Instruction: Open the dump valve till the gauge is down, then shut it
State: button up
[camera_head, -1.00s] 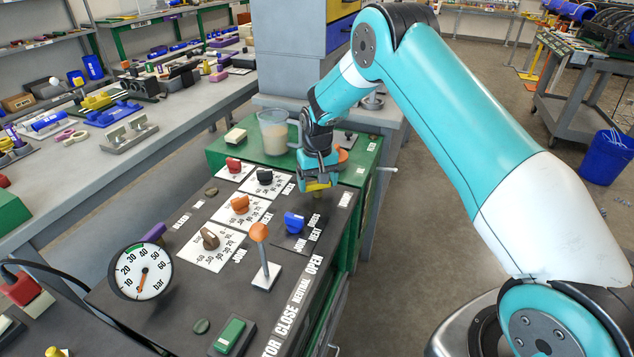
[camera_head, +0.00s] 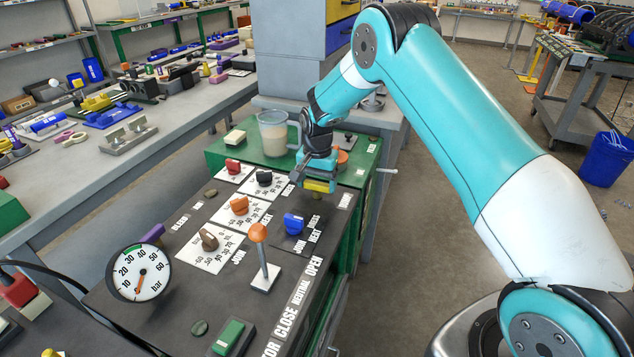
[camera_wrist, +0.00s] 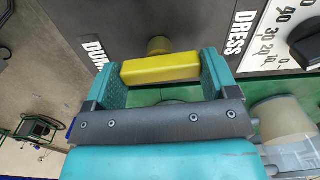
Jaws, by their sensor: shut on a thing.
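The dump valve has a yellow bar handle (camera_wrist: 160,69) on a round brass-coloured stem, beside a partly covered label starting "DUM". My gripper (camera_wrist: 160,62) is shut on this handle, one teal finger at each end of the bar. In the head view, my gripper (camera_head: 319,178) is over the far right of the dark panel, with the yellow handle (camera_head: 320,187) showing below it. The pressure gauge (camera_head: 138,272) is a white dial at the panel's near left. Its orange needle points down toward the low end of the scale, near 0.
The panel (camera_head: 185,300) carries a blue knob (camera_head: 293,223), an orange-topped lever (camera_head: 259,240), several other knobs and a green switch (camera_head: 234,336). A clear jug (camera_head: 273,133) stands on the green cart behind my gripper. Floor to the cart's right is clear.

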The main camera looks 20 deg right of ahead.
aim_at(316, 183)
jog(key=shift+a, duration=0.2)
jog(key=o, duration=0.8)
jog(key=shift+a, duration=0.1)
jog(key=shift+d, duration=0.2)
jog(key=shift+r, duration=0.5)
notch_tip(316, 183, up, 16)
jog(key=shift+a+r+b, duration=0.1)
jog(key=shift+r+b, duration=0.15)
jog(key=shift+b, duration=0.45)
